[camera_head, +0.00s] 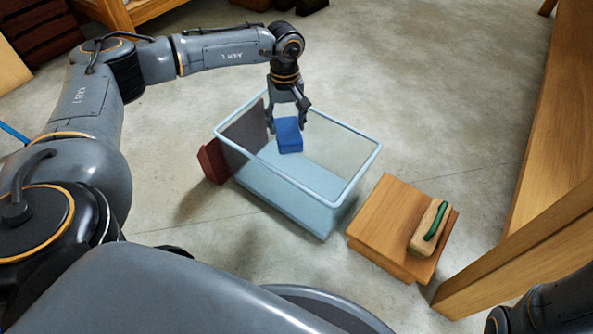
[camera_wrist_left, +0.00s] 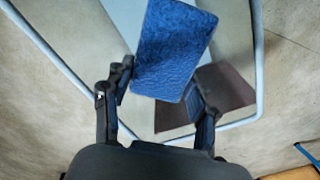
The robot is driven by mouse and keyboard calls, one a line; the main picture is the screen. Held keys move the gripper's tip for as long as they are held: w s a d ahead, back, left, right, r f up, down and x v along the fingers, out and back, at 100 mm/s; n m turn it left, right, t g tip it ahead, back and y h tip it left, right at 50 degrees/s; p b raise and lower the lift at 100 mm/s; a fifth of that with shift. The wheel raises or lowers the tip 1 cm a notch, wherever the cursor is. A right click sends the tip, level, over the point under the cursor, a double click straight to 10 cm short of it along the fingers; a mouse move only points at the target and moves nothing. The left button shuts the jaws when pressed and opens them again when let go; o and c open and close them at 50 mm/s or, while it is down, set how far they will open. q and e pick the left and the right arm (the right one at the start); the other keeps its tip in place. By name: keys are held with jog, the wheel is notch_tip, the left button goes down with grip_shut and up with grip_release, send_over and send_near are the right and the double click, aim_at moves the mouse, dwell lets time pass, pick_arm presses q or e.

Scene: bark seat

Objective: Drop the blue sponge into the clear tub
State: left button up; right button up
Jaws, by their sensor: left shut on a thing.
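The blue sponge (camera_head: 289,135) is a small block held by my left gripper (camera_head: 287,122), which points down over the clear tub (camera_head: 365,168). The left gripper is shut on the sponge. The tub is see-through with a pale blue rim and stands on the floor. In the left wrist view the sponge (camera_wrist_left: 175,48) sits between the two fingers (camera_wrist_left: 160,100), with the tub's rim (camera_wrist_left: 259,60) around it. The sponge appears within the rim's outline; its exact height against the rim is hard to tell. My right gripper is not seen; only a dark arm part shows at the bottom right.
A low wooden stool (camera_head: 385,215) stands right of the tub, with a wooden brush-like block with a green handle (camera_head: 429,228) on it. A dark red object (camera_head: 213,161) is at the tub's left. Wooden furniture (camera_head: 540,210) edges the right side. Concrete floor is open behind the tub.

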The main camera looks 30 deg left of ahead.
pick_arm(q)
jog(key=shift+f, duration=0.15)
jog(key=o, duration=1.2)
notch_tip(320, 180, up, 12)
